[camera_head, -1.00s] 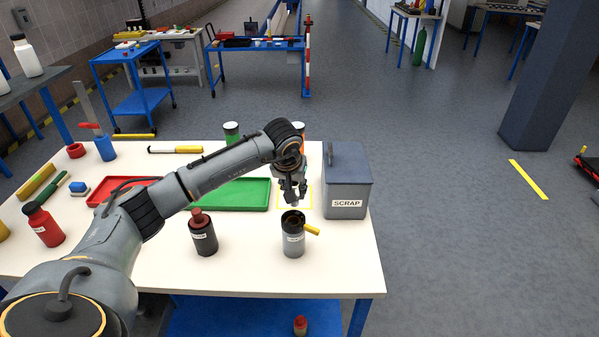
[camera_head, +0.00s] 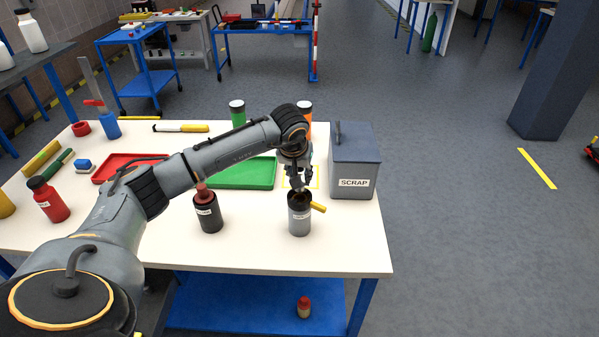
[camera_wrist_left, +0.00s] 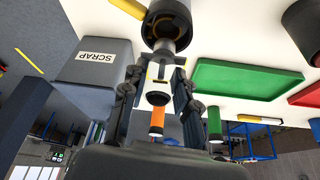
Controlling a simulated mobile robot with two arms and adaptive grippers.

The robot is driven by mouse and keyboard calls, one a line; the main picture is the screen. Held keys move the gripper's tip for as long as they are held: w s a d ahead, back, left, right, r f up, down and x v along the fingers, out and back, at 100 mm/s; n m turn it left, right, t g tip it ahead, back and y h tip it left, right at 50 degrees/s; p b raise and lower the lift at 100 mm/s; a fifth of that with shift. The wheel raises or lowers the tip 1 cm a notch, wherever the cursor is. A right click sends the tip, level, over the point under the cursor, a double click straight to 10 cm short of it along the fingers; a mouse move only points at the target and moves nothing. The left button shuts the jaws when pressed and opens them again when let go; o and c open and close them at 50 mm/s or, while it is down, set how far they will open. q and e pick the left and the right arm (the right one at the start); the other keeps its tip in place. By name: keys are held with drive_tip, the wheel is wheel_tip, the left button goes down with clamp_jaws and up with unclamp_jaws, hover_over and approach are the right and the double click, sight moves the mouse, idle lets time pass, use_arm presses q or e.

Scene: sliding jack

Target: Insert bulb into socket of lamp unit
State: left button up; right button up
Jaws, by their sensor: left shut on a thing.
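The lamp unit (camera_head: 299,218) is a grey upright cylinder with a dark open top and a yellow piece at its side, standing near the front right of the white table. It also shows in the left wrist view (camera_wrist_left: 172,25), just beyond my fingertips. My left gripper (camera_head: 302,184) points down directly over its opening, fingertips close to the rim. Whether the bulb touches the socket cannot be told. My right gripper is not in view.
The grey SCRAP box (camera_head: 354,165) stands close to the right of the gripper. A dark bottle (camera_head: 207,213) stands left of the lamp unit. Bare table lies in front.

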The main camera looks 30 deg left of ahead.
use_arm(q)
drive_tip(key=shift+f+b, duration=0.5)
drive_tip(key=shift+f, duration=0.55)
drive_tip(key=shift+b, duration=0.4)
idle(0.8)
drive_tip(key=shift+f+b, duration=1.2)
drive_tip(key=shift+f, duration=0.3)
drive_tip(key=o, duration=1)
drive_tip(key=shift+r, duration=0.15)
drive_tip(key=v, duration=1.1)
drive_tip(key=shift+s+d+r, duration=0.1)
drive_tip(key=shift+s+r, duration=0.05)
drive_tip(key=shift+r, duration=0.25)
